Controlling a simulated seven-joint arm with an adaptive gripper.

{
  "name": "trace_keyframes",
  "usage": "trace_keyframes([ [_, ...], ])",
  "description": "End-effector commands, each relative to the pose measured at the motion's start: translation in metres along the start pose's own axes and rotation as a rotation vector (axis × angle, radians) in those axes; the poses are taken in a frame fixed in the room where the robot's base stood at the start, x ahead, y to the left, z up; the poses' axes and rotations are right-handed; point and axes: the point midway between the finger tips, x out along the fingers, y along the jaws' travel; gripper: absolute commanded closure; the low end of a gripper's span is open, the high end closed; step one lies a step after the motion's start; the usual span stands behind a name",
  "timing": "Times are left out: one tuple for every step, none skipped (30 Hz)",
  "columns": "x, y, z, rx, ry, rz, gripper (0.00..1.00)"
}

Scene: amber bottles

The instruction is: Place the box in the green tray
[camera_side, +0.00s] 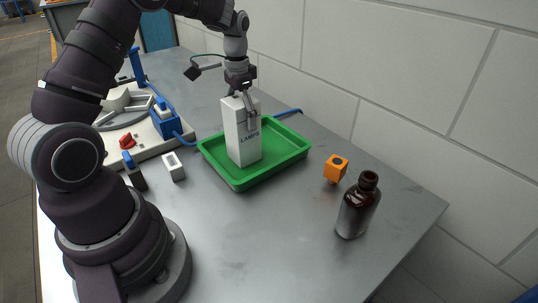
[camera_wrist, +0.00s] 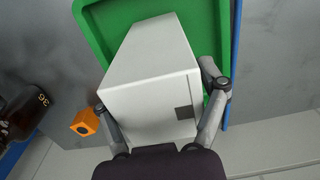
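The green tray (camera_wrist: 92,22) shows behind the box. The box hides part of the tray floor.
An amber bottle (camera_side: 358,205) stands at the right, near an orange block (camera_side: 336,168). A small white block (camera_side: 173,166) lies left of the tray. A white machine base (camera_side: 150,143) with blue parts (camera_side: 166,120) is beyond it. The front table is clear.

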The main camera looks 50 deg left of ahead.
Motion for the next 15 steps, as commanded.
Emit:
trace_keyframes([
  [0.0, -0.0001, 0.0001, 0.0, 0.0, 0.0, 0.17],
  [-0.0001, -0.0001, 0.0001, 0.0, 0.0, 0.0, 0.13],
  [-0.0002, -0.0001, 0.0001, 0.0, 0.0, 0.0, 0.08],
  [-0.0002, -0.0001, 0.0001, 0.0, 0.0, 0.0, 0.04],
  [-0.0002, 0.0, 0.0001, 0.0, 0.0, 0.0, 0.02],
  [-0.0003, 0.0, 0.0001, 0.0, 0.0, 0.0, 0.02],
  [-0.0003, -0.0001, 0.0001, 0.0, 0.0, 0.0, 0.02],
  [-0.0003, -0.0001, 0.0001, 0.0, 0.0, 0.0, 0.02],
  [-0.0004, -0.0001, 0.0001, 0.0, 0.0, 0.0, 0.02],
  [-0.0004, -0.0001, 0.0001, 0.0, 0.0, 0.0, 0.02],
  [-0.0004, 0.0, 0.0001, 0.0, 0.0, 0.0, 0.02],
  [-0.0004, 0.0, 0.0001, 0.0, 0.0, 0.0, 0.02],
  [-0.0005, 0.0, 0.0001, 0.0, 0.0, 0.0, 0.02],
  [-0.0008, -0.0001, 0.0001, 0.0, 0.0, 0.0, 0.02],
  [-0.0023, -0.0001, -0.0001, 0.0, 0.001, -0.001, 0.02],
])
